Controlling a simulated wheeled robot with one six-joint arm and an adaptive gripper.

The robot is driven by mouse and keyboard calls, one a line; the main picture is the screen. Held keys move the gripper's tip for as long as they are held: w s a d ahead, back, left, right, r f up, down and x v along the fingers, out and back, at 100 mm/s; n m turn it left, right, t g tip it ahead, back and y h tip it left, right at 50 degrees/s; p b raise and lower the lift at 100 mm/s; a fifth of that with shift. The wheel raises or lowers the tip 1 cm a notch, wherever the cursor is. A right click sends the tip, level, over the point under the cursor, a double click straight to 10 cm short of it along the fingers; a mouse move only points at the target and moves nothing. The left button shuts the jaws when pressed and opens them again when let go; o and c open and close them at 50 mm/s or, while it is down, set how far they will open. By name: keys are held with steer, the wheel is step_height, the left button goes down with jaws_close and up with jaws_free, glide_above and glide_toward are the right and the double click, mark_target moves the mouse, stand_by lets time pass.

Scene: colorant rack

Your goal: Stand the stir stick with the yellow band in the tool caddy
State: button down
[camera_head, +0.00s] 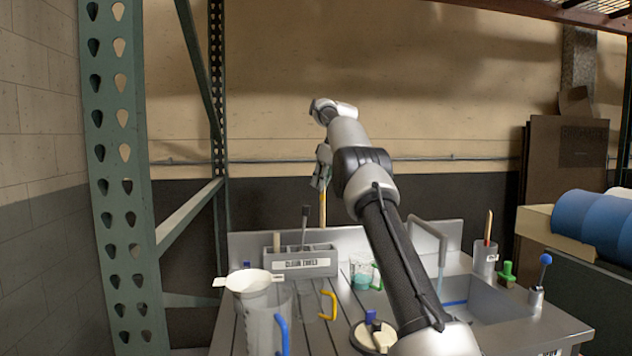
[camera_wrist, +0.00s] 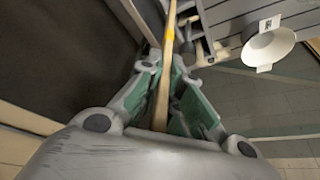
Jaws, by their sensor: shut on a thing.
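My gripper (camera_head: 322,178) is shut on the wooden stir stick (camera_head: 322,208), which hangs about upright below it in the head view. In the wrist view the stick (camera_wrist: 163,90) runs between the green-padded fingers (camera_wrist: 172,88), with its yellow band (camera_wrist: 168,36) beyond the fingertips. The grey tool caddy (camera_head: 312,270), with a white label, stands at the back of the bench, below the stick. A wooden stick and a dark-handled tool stand in it. In the wrist view the caddy (camera_wrist: 200,48) is partly hidden by the stick and fingers. The stick's lower end looks above the caddy.
A clear pitcher with a blue handle (camera_head: 283,335), a white funnel (camera_head: 254,284), a yellow-handled jug (camera_head: 328,305) and a beaker of teal liquid (camera_head: 360,272) surround the caddy. A cup with another stick (camera_head: 486,262) stands beyond the sink (camera_head: 480,295). A green rack post (camera_head: 125,150) rises at left.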

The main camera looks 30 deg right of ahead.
step_height(320, 180, down, 14)
steer(key=shift+r, duration=0.15)
stand_by(0.8)
steer(key=shift+s, duration=0.1)
steer(key=c, duration=1.5)
jaws_free()
steer(key=v, duration=1.2)
